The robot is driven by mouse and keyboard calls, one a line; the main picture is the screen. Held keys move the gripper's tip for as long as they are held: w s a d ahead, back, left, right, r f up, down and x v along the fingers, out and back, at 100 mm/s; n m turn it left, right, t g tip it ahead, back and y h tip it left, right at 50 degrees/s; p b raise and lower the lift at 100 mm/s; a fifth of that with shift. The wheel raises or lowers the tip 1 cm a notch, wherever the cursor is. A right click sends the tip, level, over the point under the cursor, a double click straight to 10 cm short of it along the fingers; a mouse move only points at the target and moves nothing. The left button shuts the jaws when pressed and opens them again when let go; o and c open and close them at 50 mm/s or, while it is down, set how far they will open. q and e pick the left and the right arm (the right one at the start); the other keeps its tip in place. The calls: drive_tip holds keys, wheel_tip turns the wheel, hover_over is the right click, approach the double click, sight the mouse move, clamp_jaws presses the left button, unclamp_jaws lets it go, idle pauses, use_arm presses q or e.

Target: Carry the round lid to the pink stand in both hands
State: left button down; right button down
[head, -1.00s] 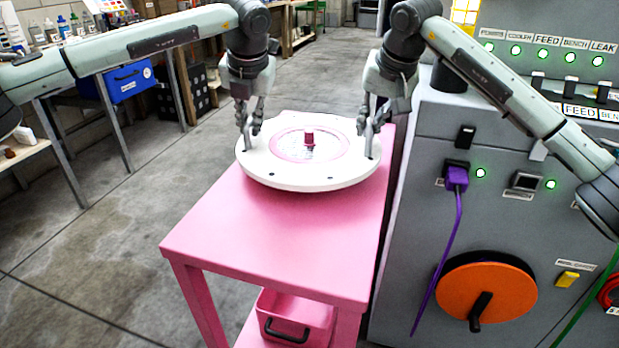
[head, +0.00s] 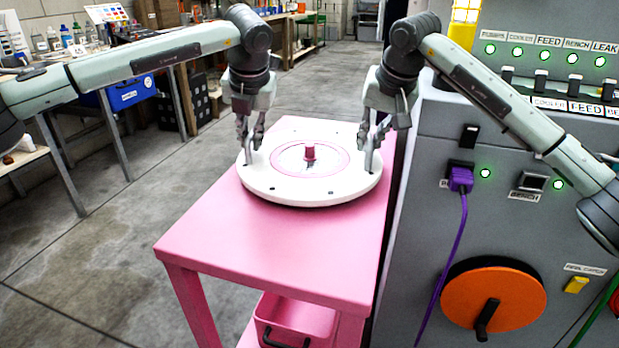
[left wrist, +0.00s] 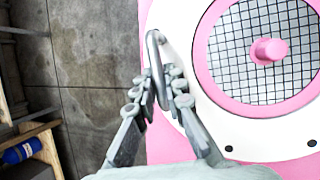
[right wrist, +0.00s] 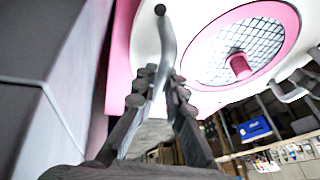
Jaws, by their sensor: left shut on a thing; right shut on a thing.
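The round white lid (head: 312,192) has a pink ring, a mesh centre and a pink knob (head: 310,152). It appears level over the far part of the pink stand's top (head: 270,250); I cannot tell whether it touches. My left gripper (head: 250,155) is shut on the lid's left metal handle (left wrist: 154,50). My right gripper (head: 370,150) is shut on the right handle (right wrist: 166,45). The mesh and knob also show in the left wrist view (left wrist: 268,50) and the right wrist view (right wrist: 240,66).
A grey machine (head: 400,270) with an orange wheel (head: 492,308) and purple cable (head: 440,265) stands close along the stand's right side. A pink bin (head: 295,318) sits low in the stand. Benches stand at the left. The near half of the stand's top is bare.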

use_arm(q)
drive_tip(key=shift+f+b, duration=0.55)
drive_tip(key=shift+f, duration=0.2)
use_arm(e)
drive_tip(key=shift+f, duration=0.7)
use_arm(q)
drive_tip(key=c, duration=2)
unclamp_jaws()
drive_tip(key=shift+f, duration=0.1)
use_arm(e)
drive_tip(key=c, duration=2)
unclamp_jaws()
drive_tip(key=shift+f, duration=0.1)
use_arm(q)
drive_tip(key=o, duration=0.4)
use_arm(e)
drive_tip(key=o, duration=0.4)
drive_tip(key=shift+r, duration=0.2)
use_arm(q)
drive_tip(key=v, duration=1.2)
use_arm(e)
drive_tip(key=v, duration=1.2)
drive_tip(key=shift+f, duration=0.1)
